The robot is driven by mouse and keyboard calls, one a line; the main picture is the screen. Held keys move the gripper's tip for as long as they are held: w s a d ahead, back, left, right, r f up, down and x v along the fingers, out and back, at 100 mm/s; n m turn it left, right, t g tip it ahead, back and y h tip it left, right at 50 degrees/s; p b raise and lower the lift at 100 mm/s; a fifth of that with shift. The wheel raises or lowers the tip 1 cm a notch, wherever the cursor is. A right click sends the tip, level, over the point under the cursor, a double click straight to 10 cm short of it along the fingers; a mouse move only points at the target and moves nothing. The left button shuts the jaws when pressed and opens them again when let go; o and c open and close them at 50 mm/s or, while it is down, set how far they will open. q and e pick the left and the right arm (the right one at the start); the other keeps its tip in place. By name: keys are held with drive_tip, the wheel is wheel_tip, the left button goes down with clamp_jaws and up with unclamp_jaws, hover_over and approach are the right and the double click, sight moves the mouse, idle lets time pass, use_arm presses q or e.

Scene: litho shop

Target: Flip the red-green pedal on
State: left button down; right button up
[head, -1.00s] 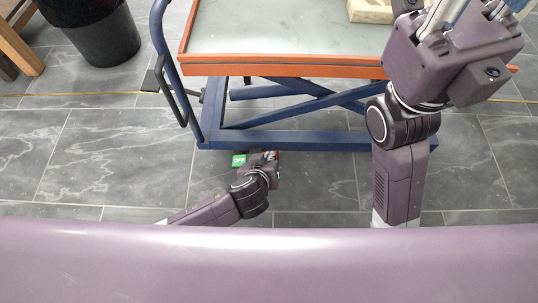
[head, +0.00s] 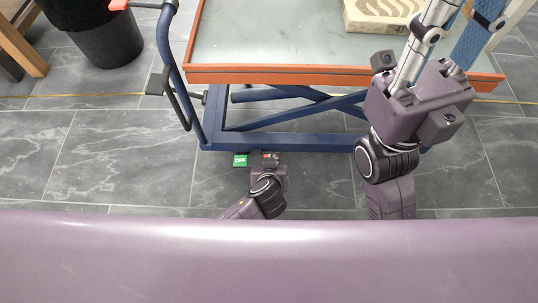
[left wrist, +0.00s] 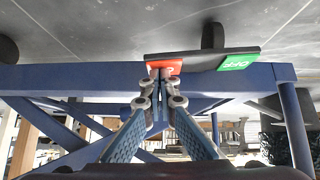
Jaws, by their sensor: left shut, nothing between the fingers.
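The red-green pedal lies low at the near foot of the lift cart. Its green OFF end (head: 240,160) shows left of my left gripper (head: 270,158) in the head view, with only a little red beside the fingertips. In the left wrist view, the dark pedal plate (left wrist: 200,58) is tilted, with the green OFF end (left wrist: 238,62) at right and the red end (left wrist: 163,67) at left. My left gripper (left wrist: 159,88) is shut and empty, its fingertips at the red end; contact is unclear. My right gripper (head: 455,40) is raised over the cart's right side, tips partly cut off.
The lift cart has an orange-rimmed top (head: 290,75) and a blue frame (head: 290,140) close behind the pedal. A patterned block (head: 385,14) lies on its top. A black bin (head: 105,42) stands at left. The grey tiled floor left of the pedal is clear.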

use_arm(q)
drive_tip(key=shift+s+d+f+y, duration=0.1)
drive_tip(key=shift+d+f+y, duration=0.2)
drive_tip(key=shift+y, duration=0.1)
drive_tip(key=shift+d+f, duration=0.25)
drive_tip(key=shift+f, duration=0.45)
drive_tip(key=shift+f, duration=0.1)
